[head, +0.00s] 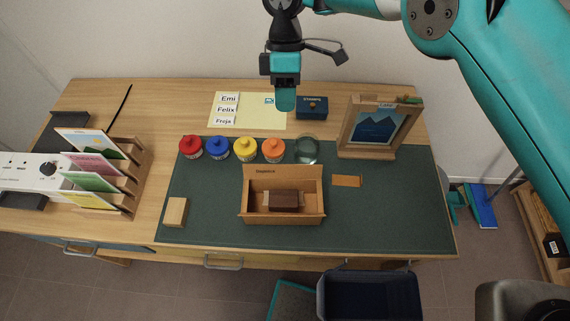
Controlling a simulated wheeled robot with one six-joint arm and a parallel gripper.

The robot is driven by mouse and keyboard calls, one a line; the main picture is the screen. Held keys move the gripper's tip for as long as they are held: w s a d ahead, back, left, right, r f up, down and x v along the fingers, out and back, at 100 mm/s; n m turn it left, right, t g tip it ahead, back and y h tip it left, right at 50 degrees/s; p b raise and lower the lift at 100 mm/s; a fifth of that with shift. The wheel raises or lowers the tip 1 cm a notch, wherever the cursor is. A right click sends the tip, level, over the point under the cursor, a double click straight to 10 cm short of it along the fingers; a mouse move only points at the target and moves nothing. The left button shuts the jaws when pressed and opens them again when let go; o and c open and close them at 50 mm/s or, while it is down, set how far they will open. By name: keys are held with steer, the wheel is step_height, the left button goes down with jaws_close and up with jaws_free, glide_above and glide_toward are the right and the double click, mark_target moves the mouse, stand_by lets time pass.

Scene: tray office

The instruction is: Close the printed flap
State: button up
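An open cardboard box (242,203) sits on the green desk mat. Its printed flap (290,172) stands raised at the back edge, with small dark lettering near its upper left. A plain flap (283,219) shows along the front edge. A dark brown block (284,201) lies inside the box. My gripper (285,104) hangs pointing down in the picture above the box, apart from it. It is seen edge-on, so its finger gap is hidden; nothing shows held in it.
Several coloured jars (245,150) and a glass (306,150) stand in a row behind the box. A wooden picture frame (349,135) stands at the right, a card rack (130,180) at the left. A wooden block (175,212) lies left of the box. The mat (400,215) is clear at right.

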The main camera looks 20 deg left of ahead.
steer(key=f+b, duration=0.2)
steer(key=b, duration=0.5)
glide_toward(285, 166)
steer(key=p+x, duration=0.3)
steer(key=x, duration=0.7)
steer(key=shift+f, duration=0.3)
jaws_close()
